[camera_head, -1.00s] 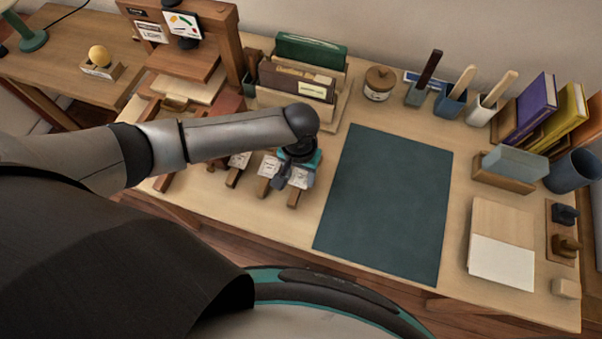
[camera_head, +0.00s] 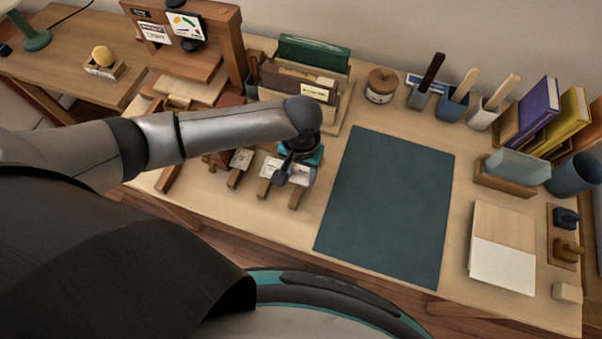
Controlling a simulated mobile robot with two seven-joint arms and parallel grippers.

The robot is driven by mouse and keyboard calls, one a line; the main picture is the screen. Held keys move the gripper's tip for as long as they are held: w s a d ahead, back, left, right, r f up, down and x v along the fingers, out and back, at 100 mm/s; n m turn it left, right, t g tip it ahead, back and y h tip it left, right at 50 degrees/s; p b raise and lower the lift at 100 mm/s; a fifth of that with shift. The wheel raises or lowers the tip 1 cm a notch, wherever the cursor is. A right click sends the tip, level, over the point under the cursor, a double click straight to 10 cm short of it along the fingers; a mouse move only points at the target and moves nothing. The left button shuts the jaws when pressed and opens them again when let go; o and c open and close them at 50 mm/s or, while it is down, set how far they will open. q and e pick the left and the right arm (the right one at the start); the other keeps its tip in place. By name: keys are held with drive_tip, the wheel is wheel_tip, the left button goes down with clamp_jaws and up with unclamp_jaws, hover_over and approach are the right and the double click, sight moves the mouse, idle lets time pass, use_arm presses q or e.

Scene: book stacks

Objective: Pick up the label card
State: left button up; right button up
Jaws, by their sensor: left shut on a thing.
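My left gripper (camera_head: 284,174) points down at the row of small wooden stands near the front of the table, left of the dark green mat. It is shut on a white label card (camera_head: 299,172), though the gripper hides part of the card and the exact grip. Another white card (camera_head: 241,158) with dark marks rests on the left stand (camera_head: 234,178). White also shows at the middle stand (camera_head: 264,188), partly behind the gripper. The right stand (camera_head: 295,200) is directly below the held card; I cannot tell whether they touch. My right gripper is out of view.
The dark green mat (camera_head: 388,205) lies clear to the right. A file holder (camera_head: 300,82) with folders and a lidded jar (camera_head: 381,85) stand behind. Pale boards (camera_head: 503,245), books (camera_head: 536,112) and a blue cup (camera_head: 572,173) are at the right.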

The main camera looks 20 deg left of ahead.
sight(301, 176)
use_arm(q)
wheel_tip(301, 176, up, 18)
drive_tip(key=p, duration=0.4)
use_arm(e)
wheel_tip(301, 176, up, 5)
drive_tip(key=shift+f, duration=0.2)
